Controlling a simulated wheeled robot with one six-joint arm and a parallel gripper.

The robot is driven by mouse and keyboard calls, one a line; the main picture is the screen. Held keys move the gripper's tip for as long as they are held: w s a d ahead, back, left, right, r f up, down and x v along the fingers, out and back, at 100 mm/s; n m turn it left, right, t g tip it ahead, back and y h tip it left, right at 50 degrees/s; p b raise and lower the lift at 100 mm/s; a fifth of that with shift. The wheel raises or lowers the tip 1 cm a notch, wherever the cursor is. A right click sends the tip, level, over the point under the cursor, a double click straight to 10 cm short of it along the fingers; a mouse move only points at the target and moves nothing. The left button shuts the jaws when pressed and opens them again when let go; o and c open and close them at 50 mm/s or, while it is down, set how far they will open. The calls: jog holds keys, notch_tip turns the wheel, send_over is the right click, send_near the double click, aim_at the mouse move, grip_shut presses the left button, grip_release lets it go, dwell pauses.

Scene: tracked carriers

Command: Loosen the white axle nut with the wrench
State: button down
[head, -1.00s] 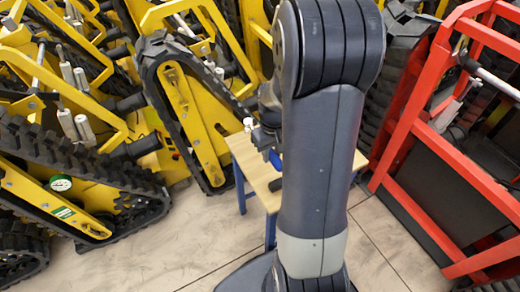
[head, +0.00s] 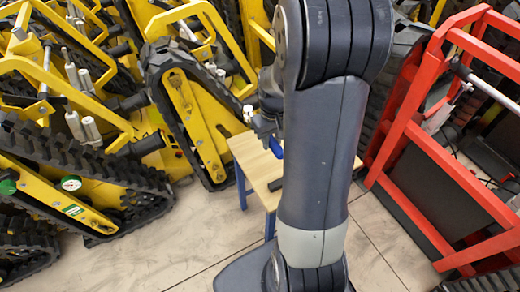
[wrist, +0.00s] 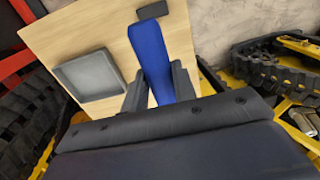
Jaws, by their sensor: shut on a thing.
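In the wrist view, my gripper (wrist: 160,88) is shut on the blue handle of the wrench (wrist: 150,45), with a dark finger on each side. The handle points away over the wooden table. The wrench's jaw end is not clearly seen. In the head view, my gripper (head: 268,135) is partly hidden behind my arm, and a bit of the blue wrench (head: 277,147) shows above the table. A small white piece (head: 247,111) shows beside the gripper; I cannot tell whether it is the axle nut. No white axle nut can be made out for certain.
The wooden table (head: 248,160) has a grey tray (wrist: 88,75) and a dark block (wrist: 152,10) on it. Yellow tracked carriers (head: 205,130) crowd the left and back. A red frame (head: 405,130) stands at the right. Floor (head: 160,240) is clear in front.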

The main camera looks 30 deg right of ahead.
jog(key=shift+r, duration=0.45)
jog(key=shift+s, duration=0.3)
jog(key=s+p, duration=0.1)
jog(key=s, duration=1.8)
jog(key=shift+s, duration=0.25)
jog(key=shift+f, duration=0.1)
